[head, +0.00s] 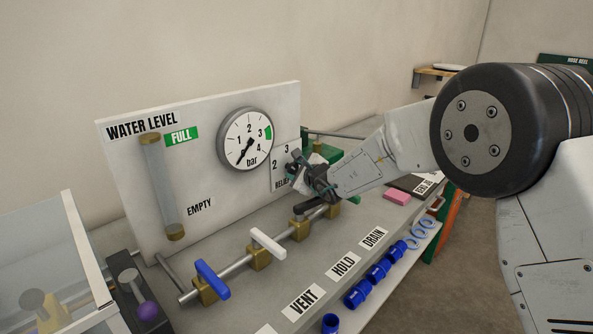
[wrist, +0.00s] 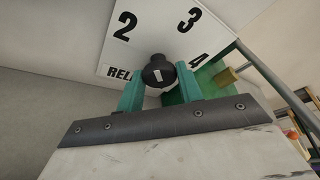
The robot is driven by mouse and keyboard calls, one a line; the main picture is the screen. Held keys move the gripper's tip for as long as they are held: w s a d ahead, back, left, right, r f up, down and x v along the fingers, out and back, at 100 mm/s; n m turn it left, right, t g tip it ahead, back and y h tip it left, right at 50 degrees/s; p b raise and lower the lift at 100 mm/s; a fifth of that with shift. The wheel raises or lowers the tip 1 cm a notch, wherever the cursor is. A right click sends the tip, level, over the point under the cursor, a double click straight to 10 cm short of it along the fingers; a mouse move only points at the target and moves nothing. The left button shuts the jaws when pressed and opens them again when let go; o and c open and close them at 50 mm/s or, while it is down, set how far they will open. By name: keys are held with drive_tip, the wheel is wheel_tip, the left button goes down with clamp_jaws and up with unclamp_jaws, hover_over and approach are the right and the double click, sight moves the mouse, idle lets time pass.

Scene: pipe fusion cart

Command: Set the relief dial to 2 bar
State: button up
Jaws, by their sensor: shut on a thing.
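The relief dial's black knob (wrist: 158,70) sits on a white plate (wrist: 112,55) with the figures 2, 3 and 4 and a partly hidden RELIEF label. A white mark shows on the knob's face, but I cannot tell which figure it points at. My gripper (wrist: 160,90) is shut on the knob, with one teal finger on each side. In the head view, my gripper (head: 303,168) is at the relief plate (head: 279,176) and hides the knob; only 2, 3 and part of the label show there.
A round bar gauge (head: 246,138) is left of the dial, its needle pointing down-left. Below run a blue handle (head: 212,279), a white handle (head: 268,243) and a dark handle partly under my gripper. A pink block (head: 397,196) and blue fittings (head: 358,293) lie right.

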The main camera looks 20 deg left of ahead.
drive_tip(key=shift+s+f+n, duration=0.1)
drive_tip(key=shift+n, duration=0.4)
drive_tip(key=shift+t, duration=0.4)
drive_tip(key=o, duration=1)
drive_tip(key=shift+a, duration=0.1)
